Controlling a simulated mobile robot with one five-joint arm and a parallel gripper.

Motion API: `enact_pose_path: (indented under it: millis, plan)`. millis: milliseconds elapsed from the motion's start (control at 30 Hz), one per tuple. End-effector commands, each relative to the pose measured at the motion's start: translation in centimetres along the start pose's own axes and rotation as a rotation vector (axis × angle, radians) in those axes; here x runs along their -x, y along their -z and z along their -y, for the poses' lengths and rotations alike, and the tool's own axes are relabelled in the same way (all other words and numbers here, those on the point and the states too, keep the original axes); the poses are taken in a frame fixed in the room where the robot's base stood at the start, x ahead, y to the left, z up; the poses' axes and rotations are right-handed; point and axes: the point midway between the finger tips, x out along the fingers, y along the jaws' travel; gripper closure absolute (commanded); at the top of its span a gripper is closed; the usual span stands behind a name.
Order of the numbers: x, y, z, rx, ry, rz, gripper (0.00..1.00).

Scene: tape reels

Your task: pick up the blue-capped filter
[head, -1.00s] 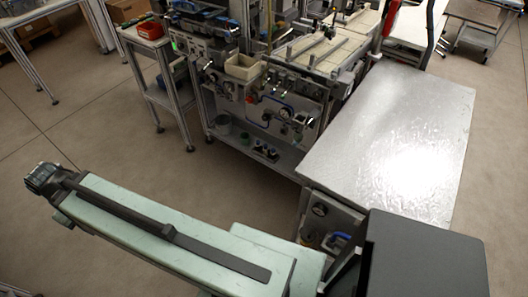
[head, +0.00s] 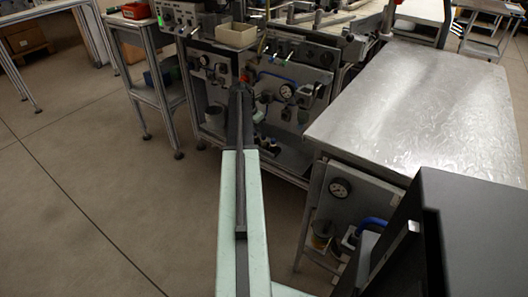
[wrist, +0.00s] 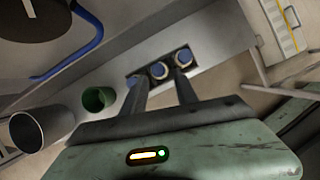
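In the wrist view several blue-capped filters (wrist: 158,70) stand in a row in a dark holder (wrist: 149,76) on a grey shelf; I make out three caps. My gripper (wrist: 160,79) is open and empty, with its two fingers spread and pointing towards the row. The left filter is partly behind the left finger, and the right one shows beyond the right fingertip. I cannot tell the exact distance between them. In the head view my arm reaches to the front of the bench, and the gripper itself is not clearly visible.
A green cup (wrist: 97,98) and a grey cylinder (wrist: 40,130) are left of my fingers. A blue hose (wrist: 85,48) hangs near a dark round part (wrist: 32,16). A metal-topped table (head: 415,110) stands right of the bench. Floor at left is clear.

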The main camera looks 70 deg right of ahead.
Motion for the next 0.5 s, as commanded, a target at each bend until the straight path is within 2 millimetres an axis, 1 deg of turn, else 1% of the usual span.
enact_pose_path:
  millis: [67, 233, 300, 400, 500]
  plan:
    - [-0.2, 0.1, 0.0, 0.001, 0.000, 0.000, 0.65]
    - [-2.4, 0.3, -0.1, 0.000, 0.000, 0.000, 0.65]
    - [-2.7, 0.2, -0.1, 0.000, 0.000, -0.001, 0.65]
    - [-2.6, 0.1, 0.0, 0.000, 0.000, -0.001, 0.65]
    - [-3.7, 0.3, -0.1, -0.001, 0.000, -0.001, 0.65]
